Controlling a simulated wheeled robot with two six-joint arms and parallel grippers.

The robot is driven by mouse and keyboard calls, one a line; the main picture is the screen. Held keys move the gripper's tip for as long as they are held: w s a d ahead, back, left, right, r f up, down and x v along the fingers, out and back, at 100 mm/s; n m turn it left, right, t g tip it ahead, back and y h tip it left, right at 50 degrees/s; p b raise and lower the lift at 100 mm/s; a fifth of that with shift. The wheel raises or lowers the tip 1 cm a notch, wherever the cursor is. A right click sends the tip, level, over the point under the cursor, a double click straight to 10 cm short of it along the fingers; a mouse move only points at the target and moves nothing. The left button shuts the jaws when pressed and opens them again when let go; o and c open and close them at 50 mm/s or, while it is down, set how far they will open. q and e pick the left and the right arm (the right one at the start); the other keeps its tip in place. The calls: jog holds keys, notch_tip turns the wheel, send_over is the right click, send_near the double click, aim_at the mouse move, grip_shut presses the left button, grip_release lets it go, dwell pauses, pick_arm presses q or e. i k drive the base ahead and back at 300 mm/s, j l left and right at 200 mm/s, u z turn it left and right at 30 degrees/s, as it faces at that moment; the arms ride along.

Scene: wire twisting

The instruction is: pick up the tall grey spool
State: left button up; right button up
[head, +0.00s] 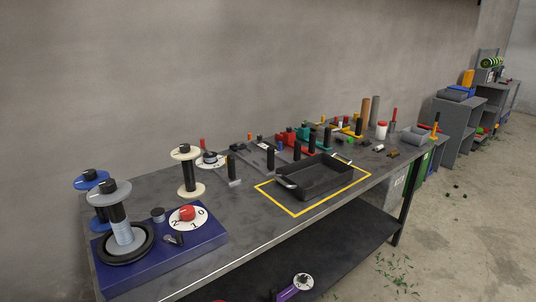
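A tall spool with a grey top flange (108,192) and a black knob stands upright at the near left end of the workbench. Its dark core runs down to a grey wound lower part (123,234) inside a black ring (148,248) on a blue base (190,254). A blue spool (86,180) stands behind it, partly hidden by it. A cream spool (187,153) stands further right, apart from both. Neither of my grippers is in view.
The blue base carries a white dial with a red knob (186,213). A black tray (322,180) lies inside a yellow outline on the bench (240,222). Many tools crowd the bench's back and far end. A purple tool (290,291) shows low down. Shelves (455,120) stand at far right.

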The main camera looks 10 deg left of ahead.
aim_at(126, 240)
jog(key=u, duration=1.4)
